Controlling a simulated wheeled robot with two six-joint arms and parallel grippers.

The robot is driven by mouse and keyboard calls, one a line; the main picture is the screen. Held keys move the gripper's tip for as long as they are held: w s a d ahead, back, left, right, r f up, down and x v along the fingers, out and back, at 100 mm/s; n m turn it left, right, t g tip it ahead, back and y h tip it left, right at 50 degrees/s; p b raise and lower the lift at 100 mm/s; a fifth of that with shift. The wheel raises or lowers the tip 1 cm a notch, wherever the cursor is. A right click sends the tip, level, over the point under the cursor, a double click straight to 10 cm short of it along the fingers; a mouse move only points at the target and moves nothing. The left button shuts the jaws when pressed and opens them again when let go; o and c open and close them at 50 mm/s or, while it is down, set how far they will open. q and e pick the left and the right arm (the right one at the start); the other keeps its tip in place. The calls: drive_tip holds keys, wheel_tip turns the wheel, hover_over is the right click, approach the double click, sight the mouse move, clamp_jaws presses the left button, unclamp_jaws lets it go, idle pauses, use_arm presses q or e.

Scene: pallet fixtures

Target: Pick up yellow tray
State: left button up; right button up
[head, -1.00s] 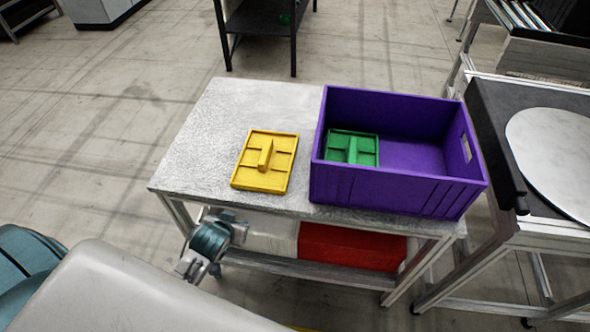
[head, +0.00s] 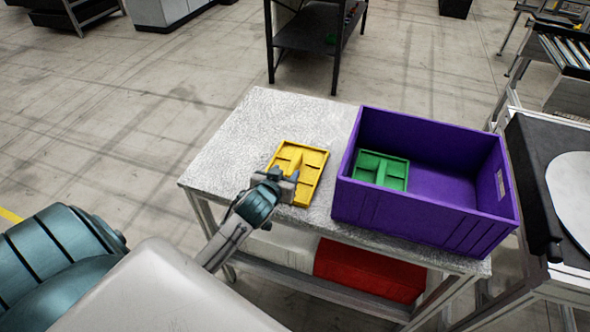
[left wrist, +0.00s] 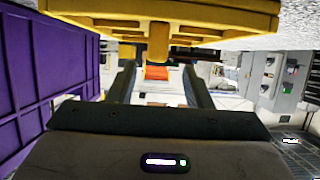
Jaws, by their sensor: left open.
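The yellow tray (head: 314,161) lies flat on the grey table, left of the purple crate. It has a raised central handle, partly hidden in the head view by my left gripper (head: 284,180), which is at the tray's near side. In the left wrist view, the tray (left wrist: 90,14) fills the top of the picture and its handle (left wrist: 158,42) points down toward the space between the open fingers of my left gripper (left wrist: 160,85). The fingers look apart from the handle; nothing is held. My right gripper is not in view.
The purple crate (head: 420,215) stands close to the tray's right and holds a green tray (head: 366,171). The grey table top (head: 232,150) is clear on the left. A red box (head: 368,270) sits on the lower shelf. A black-topped table stands at the right.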

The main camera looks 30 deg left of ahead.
sight(292, 168)
use_arm(q)
drive_tip(key=shift+w+a+f, duration=0.1)
drive_tip(key=shift+w+f, duration=0.1)
drive_tip(key=shift+w, duration=0.2)
drive_tip(key=shift+w+f+p, duration=0.15)
drive_tip(key=shift+w+p, duration=0.2)
drive_tip(key=shift+w, duration=0.2)
drive_tip(key=p+x, duration=0.1)
drive_tip(key=x, duration=0.2)
drive_tip(key=shift+w+f, duration=0.45)
drive_tip(key=shift+w, duration=0.1)
clamp_jaws()
drive_tip(key=shift+r, duration=0.1)
